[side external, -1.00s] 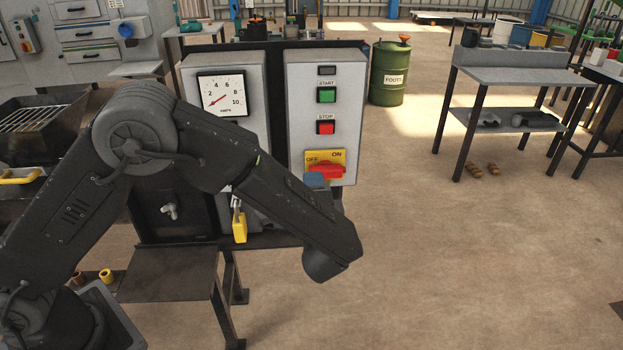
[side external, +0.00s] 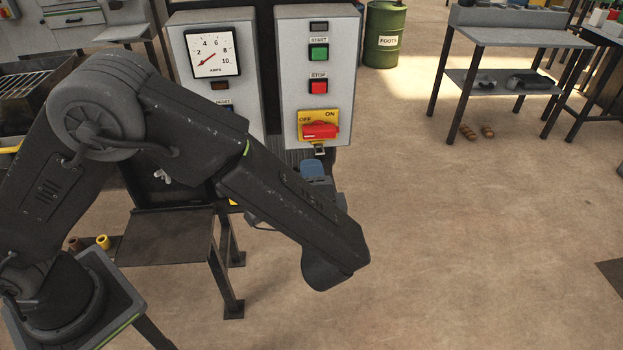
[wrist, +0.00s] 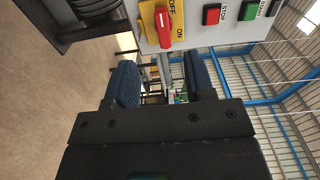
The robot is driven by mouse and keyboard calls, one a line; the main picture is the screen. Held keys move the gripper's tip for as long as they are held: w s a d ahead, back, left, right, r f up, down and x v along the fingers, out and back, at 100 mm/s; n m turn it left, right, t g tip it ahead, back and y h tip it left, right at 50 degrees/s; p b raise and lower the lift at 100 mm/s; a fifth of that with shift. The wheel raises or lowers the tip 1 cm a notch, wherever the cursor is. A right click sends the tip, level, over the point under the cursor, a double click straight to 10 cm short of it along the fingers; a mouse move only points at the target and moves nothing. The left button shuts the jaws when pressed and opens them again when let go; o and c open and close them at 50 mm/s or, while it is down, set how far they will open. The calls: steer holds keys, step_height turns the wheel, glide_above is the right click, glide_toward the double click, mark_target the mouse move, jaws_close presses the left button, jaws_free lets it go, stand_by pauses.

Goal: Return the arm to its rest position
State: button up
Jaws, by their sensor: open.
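My gripper (wrist: 163,82) shows in the wrist view with its two blue-padded fingers apart and nothing between them. In the side view my forearm hides most of it; one blue finger pad (side external: 313,168) shows just below the switch box, apart from the switch handle. The red switch handle (side external: 320,131) lies roughly level on its yellow OFF/ON plate (side external: 304,118). It also shows in the wrist view, as a red handle (wrist: 177,18) above the fingers.
The grey switch box (side external: 291,70) carries a green START button (side external: 318,52) and a red STOP button (side external: 318,87). A gauge box (side external: 179,72) stands left of it. A dark low table (side external: 165,236) is below my arm. Open floor lies to the right, before a workbench (side external: 520,36).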

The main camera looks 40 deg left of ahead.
steer(key=s+a+r+n+g+h, duration=0.1)
steer(key=s+a+r+n+g, duration=0.15)
steer(key=s+a+g, duration=0.35)
steer(key=s+a+r+n+g+h, duration=0.2)
steer(key=a+r+g, duration=0.1)
steer(key=a, duration=0.5)
steer(key=s+r+n+t+h, duration=0.1)
steer(key=s+r+n+h, duration=0.3)
steer(key=s+h, duration=0.5)
steer(key=shift+s+a+r+t+h, duration=0.15)
steer(key=shift+s+r+t+h, duration=0.25)
steer(key=shift+s+r, duration=0.9)
steer(key=shift+s+f, duration=0.3)
steer(key=shift+f, duration=0.1)
